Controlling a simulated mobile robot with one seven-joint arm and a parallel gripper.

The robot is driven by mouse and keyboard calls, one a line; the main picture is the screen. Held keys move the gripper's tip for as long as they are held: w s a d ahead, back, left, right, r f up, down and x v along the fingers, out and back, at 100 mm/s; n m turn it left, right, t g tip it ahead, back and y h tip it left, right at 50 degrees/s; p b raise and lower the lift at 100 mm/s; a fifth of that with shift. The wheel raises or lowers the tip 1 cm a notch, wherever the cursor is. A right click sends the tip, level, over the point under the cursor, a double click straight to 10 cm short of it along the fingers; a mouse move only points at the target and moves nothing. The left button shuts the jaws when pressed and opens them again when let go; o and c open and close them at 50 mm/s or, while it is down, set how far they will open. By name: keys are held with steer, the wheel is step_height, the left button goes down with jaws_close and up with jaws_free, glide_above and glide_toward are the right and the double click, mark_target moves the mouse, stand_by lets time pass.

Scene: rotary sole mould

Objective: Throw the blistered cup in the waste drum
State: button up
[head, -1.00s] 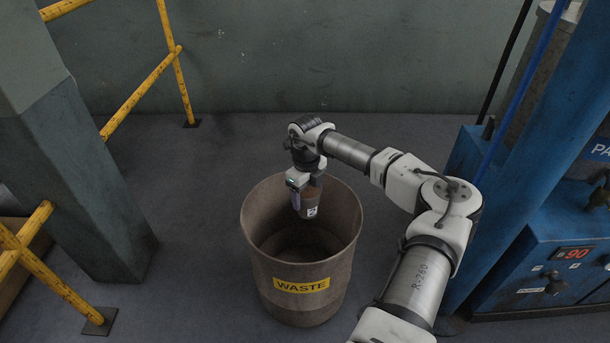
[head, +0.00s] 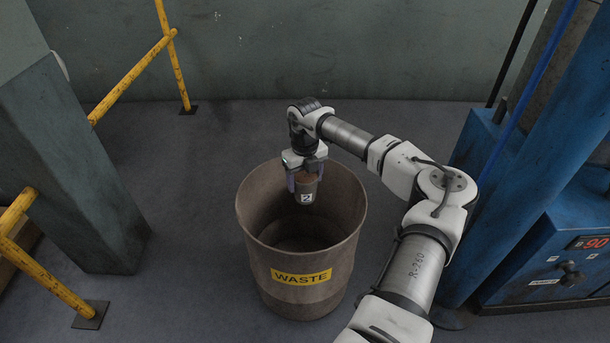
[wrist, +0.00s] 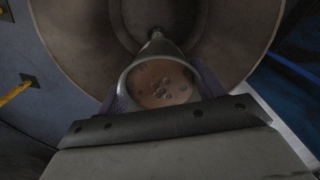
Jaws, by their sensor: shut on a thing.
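The waste drum (head: 300,292) is a brown open-topped drum with a yellow WASTE label, standing on the floor in the middle of the head view. My gripper (head: 305,182) is over the drum's mouth and is shut on a cup (head: 306,190) with a white tag marked 2. The cup is upright. In the wrist view the cup (wrist: 160,82) shows a reddish-brown surface inside its rim, with several dark round spots like blisters. The drum's inner wall (wrist: 235,40) surrounds it there. The part of the drum bottom that shows looks empty.
A blue machine (head: 545,270) with a red display stands at the right. A grey-green pillar (head: 80,180) and yellow railings (head: 130,95) are at the left. The floor (head: 190,230) between pillar and drum is clear.

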steer(key=o, duration=0.8)
steer(key=shift+o, duration=0.2)
step_height(320, 180, up, 14)
steer(key=shift+a+f, duration=0.1)
steer(key=shift+f, duration=0.05)
